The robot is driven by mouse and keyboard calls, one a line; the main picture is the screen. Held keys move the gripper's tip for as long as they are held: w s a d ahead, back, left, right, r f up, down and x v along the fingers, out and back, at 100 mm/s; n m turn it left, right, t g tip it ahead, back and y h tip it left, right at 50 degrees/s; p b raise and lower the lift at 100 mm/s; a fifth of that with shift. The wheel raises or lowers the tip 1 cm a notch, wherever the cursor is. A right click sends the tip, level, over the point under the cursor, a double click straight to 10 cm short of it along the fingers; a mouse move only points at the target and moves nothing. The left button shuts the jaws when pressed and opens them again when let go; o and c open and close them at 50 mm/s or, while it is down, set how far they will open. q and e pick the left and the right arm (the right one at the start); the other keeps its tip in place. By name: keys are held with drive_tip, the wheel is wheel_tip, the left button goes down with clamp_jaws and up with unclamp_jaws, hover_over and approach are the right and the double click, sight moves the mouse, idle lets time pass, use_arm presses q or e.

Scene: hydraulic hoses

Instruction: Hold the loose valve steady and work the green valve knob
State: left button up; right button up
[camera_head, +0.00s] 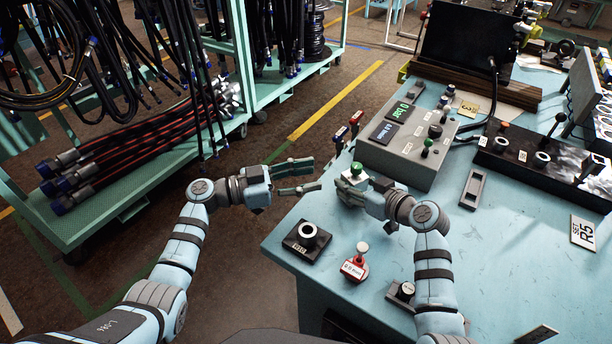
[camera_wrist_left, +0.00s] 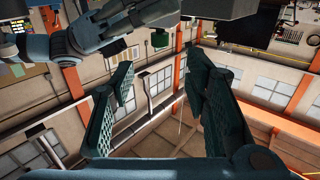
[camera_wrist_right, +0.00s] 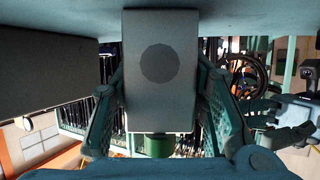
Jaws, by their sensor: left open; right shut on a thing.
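My right gripper (camera_head: 350,184) is shut on the loose valve, over the table's left edge. In the right wrist view the valve (camera_wrist_right: 160,85) is a grey block with a dark round disc, between my right fingers (camera_wrist_right: 158,115). Its green knob (camera_head: 356,168) shows on top in the head view and as a green cylinder (camera_wrist_right: 158,145) in the right wrist view. My left gripper (camera_head: 308,176) is open and empty, left of the valve and apart from it.
A grey control box (camera_head: 410,140) with another green knob (camera_head: 428,143) stands behind the right gripper. A black-based round fitting (camera_head: 307,236) and a red labelled piece (camera_head: 355,266) sit near the table's left edge. A hose cart (camera_head: 110,190) stands at left; the floor between is clear.

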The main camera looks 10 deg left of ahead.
sight(349, 176)
use_arm(q)
drive_tip(key=x, duration=1)
drive_tip(key=shift+w+d, duration=0.15)
drive_tip(key=shift+d, duration=0.2)
drive_tip(key=shift+c, duration=0.6)
clamp_jaws()
